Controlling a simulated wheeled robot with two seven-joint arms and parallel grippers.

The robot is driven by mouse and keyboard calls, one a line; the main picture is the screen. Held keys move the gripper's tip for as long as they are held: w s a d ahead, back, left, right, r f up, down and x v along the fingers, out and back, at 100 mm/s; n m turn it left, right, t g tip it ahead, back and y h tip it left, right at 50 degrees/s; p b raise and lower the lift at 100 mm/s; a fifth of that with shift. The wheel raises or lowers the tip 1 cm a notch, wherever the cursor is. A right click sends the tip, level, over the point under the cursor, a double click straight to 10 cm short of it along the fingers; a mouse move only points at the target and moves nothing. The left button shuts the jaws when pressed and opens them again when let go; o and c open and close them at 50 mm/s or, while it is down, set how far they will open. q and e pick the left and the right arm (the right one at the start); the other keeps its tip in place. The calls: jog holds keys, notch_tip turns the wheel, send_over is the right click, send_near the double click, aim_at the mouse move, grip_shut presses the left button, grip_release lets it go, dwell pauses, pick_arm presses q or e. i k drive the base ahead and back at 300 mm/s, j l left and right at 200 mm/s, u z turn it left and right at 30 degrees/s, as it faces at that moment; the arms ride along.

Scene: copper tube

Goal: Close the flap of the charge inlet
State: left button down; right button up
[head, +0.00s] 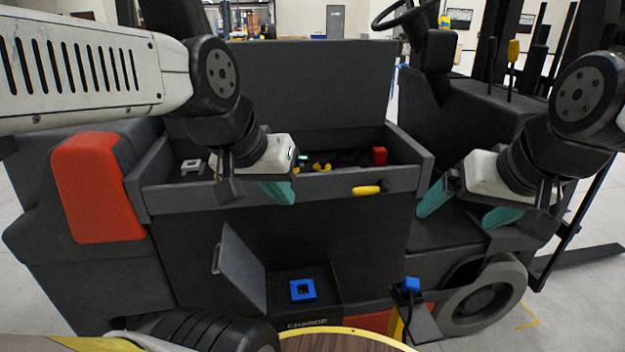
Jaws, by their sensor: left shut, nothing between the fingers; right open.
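The charge inlet (303,290) is a blue square socket in a dark recess low on the forklift's side, above a partly hidden label. Its dark grey flap (242,268) stands open at the left of the recess, with a small handle on its outer edge. My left gripper (278,191) has teal fingers and is shut and empty, in front of the upper tray's front wall, above the flap and apart from it. My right gripper (468,211) is open and empty at the right, near the forklift's step, away from the flap.
A blue charging plug (411,286) sits in a holder right of the inlet. The open compartment (300,187) above has a raised lid (310,85) and holds small parts; a yellow handle (367,190) is on its front. A round wooden tabletop (345,341) is at the bottom edge.

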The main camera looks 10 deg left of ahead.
aim_at(236, 263)
jog(key=j+z, duration=0.15)
jog(key=j, duration=0.3)
jog(key=j+z, duration=0.1)
jog(key=j, duration=0.3)
jog(key=k+j+z, duration=0.15)
jog(key=j, duration=0.3)
jog(key=j+z, duration=0.15)
jog(key=j, duration=0.3)
jog(key=k+j+z, duration=0.15)
jog(key=j, duration=0.25)
jog(key=k+j+z, duration=0.1)
jog(key=j, duration=0.3)
jog(key=k+l+u, duration=0.15)
jog(key=l, duration=0.3)
jog(key=l+u, duration=0.2)
jog(key=l, duration=0.25)
